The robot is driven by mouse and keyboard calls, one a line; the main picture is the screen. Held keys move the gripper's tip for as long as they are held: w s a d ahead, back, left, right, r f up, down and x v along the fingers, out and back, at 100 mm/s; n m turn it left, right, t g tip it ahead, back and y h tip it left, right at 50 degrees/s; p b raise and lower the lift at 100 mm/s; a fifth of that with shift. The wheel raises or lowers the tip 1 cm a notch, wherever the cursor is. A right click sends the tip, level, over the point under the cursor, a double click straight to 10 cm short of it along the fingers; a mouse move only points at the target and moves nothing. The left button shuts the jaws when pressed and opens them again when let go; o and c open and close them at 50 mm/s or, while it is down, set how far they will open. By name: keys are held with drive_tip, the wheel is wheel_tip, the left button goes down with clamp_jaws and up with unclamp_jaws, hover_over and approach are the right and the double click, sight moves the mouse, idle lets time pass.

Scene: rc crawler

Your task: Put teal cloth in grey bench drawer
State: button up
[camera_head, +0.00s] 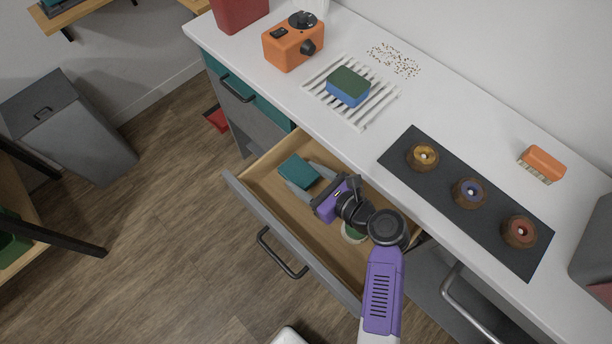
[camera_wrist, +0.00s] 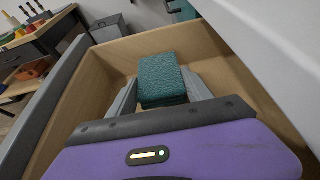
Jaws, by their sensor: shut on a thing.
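The teal cloth (camera_head: 299,170) is a folded block inside the open grey bench drawer (camera_head: 249,197). In the wrist view the teal cloth (camera_wrist: 162,80) sits between the two grey fingers of my gripper (camera_wrist: 160,97). My gripper (camera_head: 299,174) reaches into the drawer from the right and is shut on the cloth. The drawer (camera_wrist: 227,70) has light wooden walls around the cloth in the wrist view. Whether the cloth touches the drawer floor cannot be told.
A round greenish thing (camera_head: 353,232) lies in the drawer, partly hidden by my arm. The white counter (camera_head: 372,128) overhangs the drawer's back. On it are a sponge (camera_head: 348,86) on a slatted rack, an orange device (camera_head: 293,42) and a dark mat (camera_head: 440,186) with several round pieces.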

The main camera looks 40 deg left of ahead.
drive_tip(key=shift+f, duration=0.25)
drive_tip(key=shift+f, duration=0.35)
drive_tip(key=o, duration=1.3)
drive_tip(key=shift+r, duration=0.2)
drive_tip(key=v, duration=1.2)
drive_tip(key=shift+r, duration=0.4)
drive_tip(key=shift+p, duration=0.3)
